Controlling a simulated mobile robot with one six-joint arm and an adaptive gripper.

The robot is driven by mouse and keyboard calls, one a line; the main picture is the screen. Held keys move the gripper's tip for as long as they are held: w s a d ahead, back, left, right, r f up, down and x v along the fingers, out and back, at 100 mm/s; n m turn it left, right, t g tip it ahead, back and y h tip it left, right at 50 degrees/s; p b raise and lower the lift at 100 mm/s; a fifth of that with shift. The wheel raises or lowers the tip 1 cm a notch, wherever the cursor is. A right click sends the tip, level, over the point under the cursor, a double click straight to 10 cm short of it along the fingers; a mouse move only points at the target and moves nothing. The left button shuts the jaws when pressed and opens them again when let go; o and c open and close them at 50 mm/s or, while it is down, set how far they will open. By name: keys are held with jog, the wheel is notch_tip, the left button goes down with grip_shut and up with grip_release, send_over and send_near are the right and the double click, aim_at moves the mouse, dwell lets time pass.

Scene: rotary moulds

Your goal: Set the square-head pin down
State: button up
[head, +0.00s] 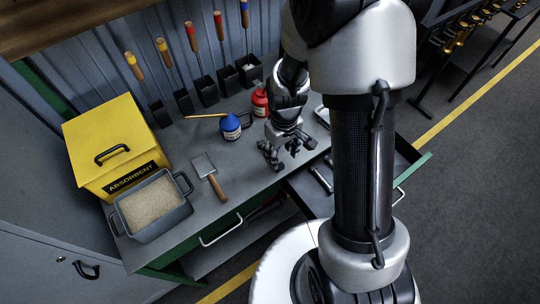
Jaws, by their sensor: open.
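My gripper (284,157) is above the right part of the grey workbench (240,170), near its front edge and close to the open drawer. Its fingers point down and are apart, with nothing seen between them. I cannot make out a square-head pin in this view. It may be too small to tell or hidden by my arm, which covers the right end of the bench and part of the drawer.
A blue-capped can (231,128) and a red can (260,103) stand behind my gripper. A small shovel (209,174), a sand-filled grey tray (182,217) and a yellow absorbent box (115,140) lie left. The drawer (300,186) juts out, holding metallic items (321,178).

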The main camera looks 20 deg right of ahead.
aim_at(280, 165)
notch_tip(280, 165, down, 7)
jog(key=shift+a+r+b, duration=0.1)
jog(key=shift+a+b, duration=0.05)
jog(key=shift+b, duration=0.7)
jog(key=shift+c, duration=0.4)
grip_shut()
